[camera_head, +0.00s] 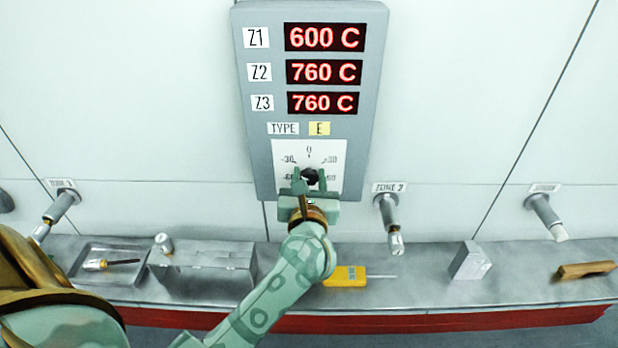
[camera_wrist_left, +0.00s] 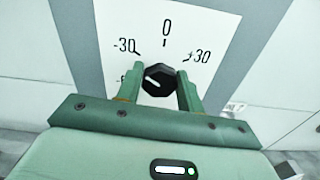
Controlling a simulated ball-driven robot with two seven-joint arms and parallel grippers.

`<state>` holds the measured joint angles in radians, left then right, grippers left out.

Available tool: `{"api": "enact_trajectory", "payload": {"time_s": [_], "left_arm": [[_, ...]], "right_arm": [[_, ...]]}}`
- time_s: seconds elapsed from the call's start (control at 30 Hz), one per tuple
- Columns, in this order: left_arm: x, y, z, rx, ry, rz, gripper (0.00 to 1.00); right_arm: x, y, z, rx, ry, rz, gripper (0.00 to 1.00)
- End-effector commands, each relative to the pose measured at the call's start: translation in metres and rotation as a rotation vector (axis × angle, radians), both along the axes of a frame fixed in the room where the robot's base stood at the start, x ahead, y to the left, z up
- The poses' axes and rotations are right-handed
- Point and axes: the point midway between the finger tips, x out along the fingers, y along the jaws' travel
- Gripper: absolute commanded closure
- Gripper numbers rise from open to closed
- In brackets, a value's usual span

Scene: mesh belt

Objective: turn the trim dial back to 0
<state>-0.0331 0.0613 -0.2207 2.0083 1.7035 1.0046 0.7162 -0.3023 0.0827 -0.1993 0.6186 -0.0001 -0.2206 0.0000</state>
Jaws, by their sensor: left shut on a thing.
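The trim dial is a black knob (camera_head: 311,174) on a white scale plate (camera_head: 336,155) at the bottom of the grey display panel. The scale reads 0 at the top, with -30 and -60 at left and +30 and a partly hidden mark at right. My left gripper (camera_head: 311,181) is shut on the knob from below. In the left wrist view the dark faceted knob (camera_wrist_left: 158,82) sits between the two green fingers (camera_wrist_left: 162,88). A short pale mark shows on the knob's left part, below the -30 level; its exact reading is unclear. My right gripper is out of view.
The panel displays (camera_head: 324,72) read Z1 600 C, Z2 760 C and Z3 760 C. Probes stick out of the wall.

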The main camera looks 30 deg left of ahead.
Motion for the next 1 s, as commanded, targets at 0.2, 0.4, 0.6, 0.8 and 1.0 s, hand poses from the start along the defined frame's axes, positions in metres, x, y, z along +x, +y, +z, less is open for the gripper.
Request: {"api": "enact_trajectory", "payload": {"time_s": [0.2, 0.4, 0.6, 0.8, 1.0], "left_arm": [[0.0, 0.0, 0.002, 0.046, 0.03, 0.0, 0.86], [0.0, 0.0, 0.004, 0.154, 0.097, -0.001, 0.86], [0.0, 0.0, 0.005, 0.307, 0.192, 0.0, 0.85], [0.0, 0.0, 0.004, 0.469, 0.292, 0.0, 0.85], [0.0, 0.0, 0.004, 0.622, 0.385, 0.0, 0.86]], "right_arm": [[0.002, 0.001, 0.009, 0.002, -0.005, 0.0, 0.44], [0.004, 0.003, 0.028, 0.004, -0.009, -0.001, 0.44], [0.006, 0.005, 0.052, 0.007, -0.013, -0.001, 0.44], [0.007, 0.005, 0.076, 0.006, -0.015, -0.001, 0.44], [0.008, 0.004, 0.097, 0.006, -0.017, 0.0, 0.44]]}}
